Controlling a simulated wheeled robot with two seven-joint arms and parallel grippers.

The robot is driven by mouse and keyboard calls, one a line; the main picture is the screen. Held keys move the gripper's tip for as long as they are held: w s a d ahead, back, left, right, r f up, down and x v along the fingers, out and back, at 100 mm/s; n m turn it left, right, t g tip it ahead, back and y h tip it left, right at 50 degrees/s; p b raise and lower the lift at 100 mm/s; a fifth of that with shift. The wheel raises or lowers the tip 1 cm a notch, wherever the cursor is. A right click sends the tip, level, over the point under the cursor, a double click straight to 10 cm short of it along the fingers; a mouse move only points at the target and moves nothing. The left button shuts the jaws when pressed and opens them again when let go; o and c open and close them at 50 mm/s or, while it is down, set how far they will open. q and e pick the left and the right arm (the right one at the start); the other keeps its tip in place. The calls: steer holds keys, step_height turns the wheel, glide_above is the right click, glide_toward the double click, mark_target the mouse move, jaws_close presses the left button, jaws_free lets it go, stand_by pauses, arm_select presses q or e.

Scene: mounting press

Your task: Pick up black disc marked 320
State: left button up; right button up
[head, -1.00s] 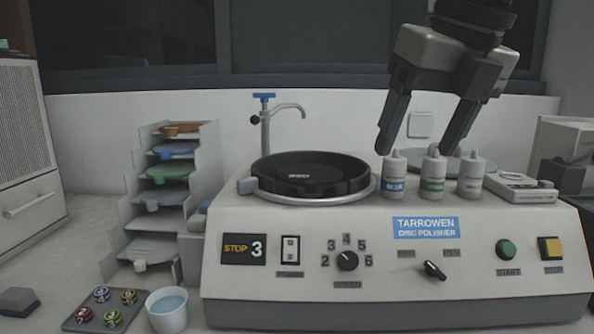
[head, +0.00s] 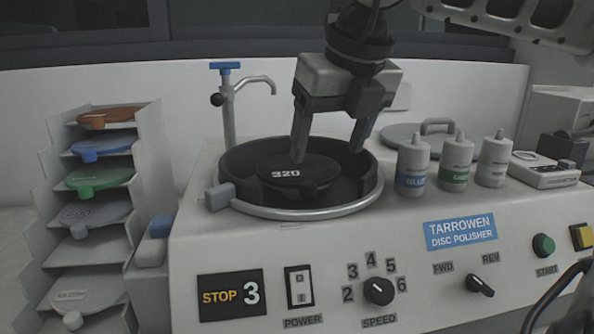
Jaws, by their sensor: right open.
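The black disc marked 320 (head: 278,174) lies inside the round black bowl (head: 236,160) of the disc polisher, with its white number facing up. My right gripper (head: 326,156) is open and empty. My left gripper is not in view.
A tap (head: 228,105) stands behind the bowl. Several bottles, one a blue-labelled bottle (head: 412,166), and a grey lid (head: 399,133) stand to the right. A rack (head: 150,140) of coloured discs stands at the left. Knobs and switches line the polisher's front.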

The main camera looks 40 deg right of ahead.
mark_target(318, 176)
steer(key=x, duration=0.5)
steer(key=w+x, duration=0.1)
steer(key=x, duration=0.2)
steer(key=shift+s+d+r+p, duration=0.1)
steer(key=shift+d+r+p, duration=0.15)
steer(key=shift+d+p, duration=0.05)
jaws_close()
